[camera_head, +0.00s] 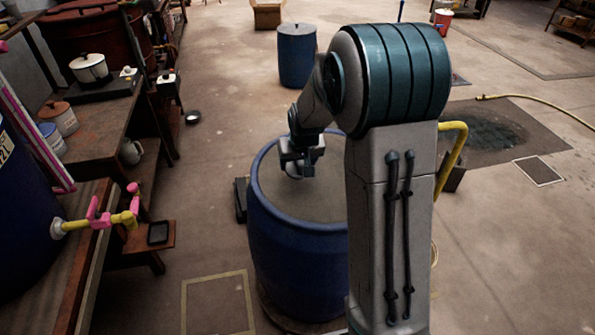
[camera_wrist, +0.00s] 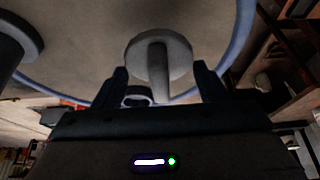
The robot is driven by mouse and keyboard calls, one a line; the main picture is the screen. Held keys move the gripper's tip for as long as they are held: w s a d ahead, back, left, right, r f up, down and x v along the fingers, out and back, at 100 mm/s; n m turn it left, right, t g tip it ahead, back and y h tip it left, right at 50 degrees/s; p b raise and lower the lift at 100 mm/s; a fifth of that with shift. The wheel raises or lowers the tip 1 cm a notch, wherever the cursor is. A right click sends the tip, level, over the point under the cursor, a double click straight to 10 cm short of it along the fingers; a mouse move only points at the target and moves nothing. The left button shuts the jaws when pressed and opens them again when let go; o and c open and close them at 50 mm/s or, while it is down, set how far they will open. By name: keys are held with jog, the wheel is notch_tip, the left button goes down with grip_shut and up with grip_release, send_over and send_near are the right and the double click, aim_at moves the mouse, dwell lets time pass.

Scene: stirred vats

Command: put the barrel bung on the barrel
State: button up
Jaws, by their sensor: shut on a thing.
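The barrel (camera_head: 295,255) is large and blue and stands upright on the floor, partly hidden behind my arm. Its grey-brown top lies inside a blue rim, which also curves through the wrist view (camera_wrist: 243,40). My gripper (camera_head: 298,168) is over the far part of the barrel top. In the wrist view my gripper (camera_wrist: 162,82) is shut on the barrel bung (camera_wrist: 178,52), a pale grey disc with a raised bar across it. The bung is seen against the barrel top. I cannot tell whether it touches the top.
A wooden bench (camera_head: 112,118) with pots stands at the left. A lower table (camera_head: 70,270) with a yellow and pink tap is nearer. A smaller blue barrel (camera_head: 297,55) stands behind. A yellow hose (camera_head: 540,104) lies at the right.

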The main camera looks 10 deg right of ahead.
aim_at(297, 173)
jog(key=shift+a+f, duration=0.15)
jog(key=shift+f, duration=1.95)
jog(key=shift+f, duration=0.2)
jog(key=o, duration=1)
jog(key=shift+r, duration=0.1)
